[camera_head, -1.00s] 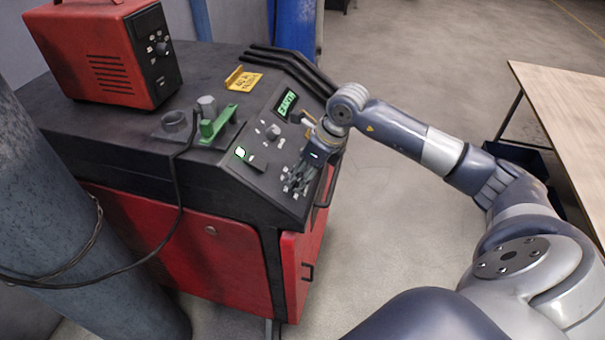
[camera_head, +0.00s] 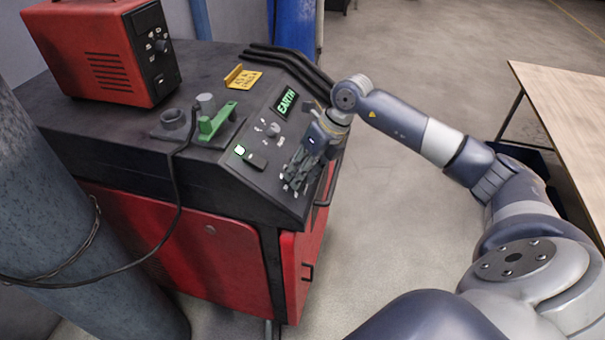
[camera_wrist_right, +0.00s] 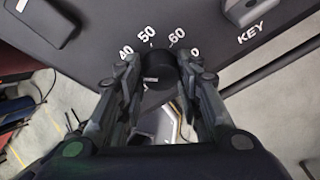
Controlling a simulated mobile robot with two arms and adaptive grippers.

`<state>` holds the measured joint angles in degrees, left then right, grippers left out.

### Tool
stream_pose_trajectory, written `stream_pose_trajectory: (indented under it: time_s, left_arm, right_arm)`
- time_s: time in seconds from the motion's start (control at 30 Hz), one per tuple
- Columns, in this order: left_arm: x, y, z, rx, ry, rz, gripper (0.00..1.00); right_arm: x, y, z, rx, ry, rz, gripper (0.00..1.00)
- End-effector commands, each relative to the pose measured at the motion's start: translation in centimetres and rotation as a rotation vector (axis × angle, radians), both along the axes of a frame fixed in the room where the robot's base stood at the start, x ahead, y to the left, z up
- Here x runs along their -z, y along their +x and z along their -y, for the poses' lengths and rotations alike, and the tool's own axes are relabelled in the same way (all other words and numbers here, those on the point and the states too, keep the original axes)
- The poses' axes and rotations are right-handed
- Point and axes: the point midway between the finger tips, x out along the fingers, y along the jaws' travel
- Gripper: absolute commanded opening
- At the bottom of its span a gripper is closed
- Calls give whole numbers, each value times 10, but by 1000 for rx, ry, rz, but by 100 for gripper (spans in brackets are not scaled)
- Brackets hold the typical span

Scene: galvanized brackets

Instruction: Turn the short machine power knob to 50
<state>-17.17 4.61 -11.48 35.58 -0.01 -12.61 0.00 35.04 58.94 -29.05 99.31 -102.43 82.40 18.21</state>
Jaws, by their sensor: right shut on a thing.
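The short machine (camera_head: 150,180) is black on top and red below, with a sloped control panel. In the right wrist view its dark round power knob (camera_wrist_right: 159,68) sits below a dial scale (camera_wrist_right: 150,35) with 40, 50 and 60 legible and another mark partly hidden. My right gripper (camera_wrist_right: 158,75) is shut on the knob, one finger on each side. In the head view the right gripper (camera_head: 298,172) reaches the panel's lower right and hides the knob. I cannot tell exactly which number the knob points to. My left gripper is not in view.
A green EARTH sign (camera_head: 286,103), a grey knob (camera_head: 273,130) and a green handle (camera_head: 216,122) are on the machine. A red box unit (camera_head: 95,60) stands on top. A wooden table (camera_head: 565,110) is at right, with open floor between.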

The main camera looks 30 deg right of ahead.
Motion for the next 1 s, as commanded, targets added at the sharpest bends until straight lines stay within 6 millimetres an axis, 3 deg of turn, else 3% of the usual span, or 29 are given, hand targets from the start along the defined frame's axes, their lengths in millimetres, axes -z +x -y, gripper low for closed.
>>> stream_pose_trajectory:
  time_s: [0.47, 1.0]
  left_arm:
    - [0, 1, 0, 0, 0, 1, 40]
    - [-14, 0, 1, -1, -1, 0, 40]
  right_arm:
    - [0, 1, 4, 359, 211, -182, 9]
    - [0, 2, 6, 734, 437, -373, 9]
